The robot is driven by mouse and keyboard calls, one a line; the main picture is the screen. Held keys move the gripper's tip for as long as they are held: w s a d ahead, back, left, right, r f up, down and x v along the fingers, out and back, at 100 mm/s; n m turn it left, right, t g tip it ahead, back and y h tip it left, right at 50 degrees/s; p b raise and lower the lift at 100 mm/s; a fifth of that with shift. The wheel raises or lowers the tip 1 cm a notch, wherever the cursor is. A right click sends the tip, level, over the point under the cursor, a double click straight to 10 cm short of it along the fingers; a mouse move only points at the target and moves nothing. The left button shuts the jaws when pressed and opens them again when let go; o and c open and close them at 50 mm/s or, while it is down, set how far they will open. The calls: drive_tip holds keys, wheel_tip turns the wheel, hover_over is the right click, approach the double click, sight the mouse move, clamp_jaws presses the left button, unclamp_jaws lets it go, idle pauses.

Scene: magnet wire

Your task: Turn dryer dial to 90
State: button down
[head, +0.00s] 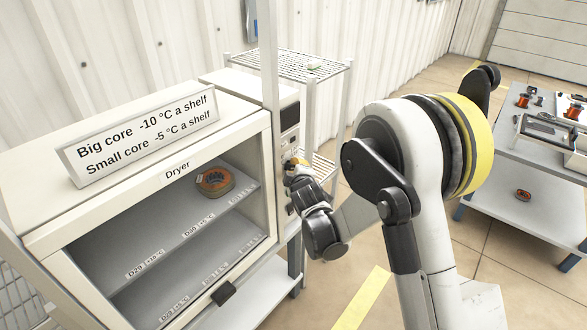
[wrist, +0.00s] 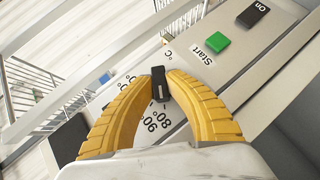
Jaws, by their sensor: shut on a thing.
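The dryer (head: 150,200) stands at the left in the head view, with its control panel on the right side of its front. The black dial (wrist: 159,83) shows in the wrist view on the pale panel, between the yellow fingertips of my gripper (wrist: 160,80). The gripper is shut on the dial. The marks 80 and 90 are readable beside the dial, below it in the picture. Other marks are covered by the fingers. In the head view my gripper (head: 296,163) is at the panel and my wrist hides most of the dial.
A green Start button (wrist: 218,42) and a black On switch (wrist: 252,13) are on the panel near my gripper. An orange-brown core (head: 214,181) lies on the dryer's upper shelf. A wire rack (head: 300,66) stands behind, and a work table (head: 510,170) at right.

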drive_tip(key=shift+r, duration=0.1)
drive_tip(key=m+g+p, duration=0.1)
drive_tip(key=g+y+p, duration=0.1)
drive_tip(key=shift+w+d+r+m+g, duration=0.1)
drive_tip(key=shift+r+m+g, duration=0.05)
drive_tip(key=shift+m+g, duration=0.2)
drive_tip(key=shift+m+g+y+p, duration=0.85)
drive_tip(key=shift+m+g, duration=0.1)
drive_tip(key=shift+g, duration=0.3)
drive_tip(key=c, duration=1.3)
unclamp_jaws()
drive_tip(key=shift+w, duration=0.1)
drive_tip(key=shift+c, duration=0.2)
drive_tip(key=v, duration=1.2)
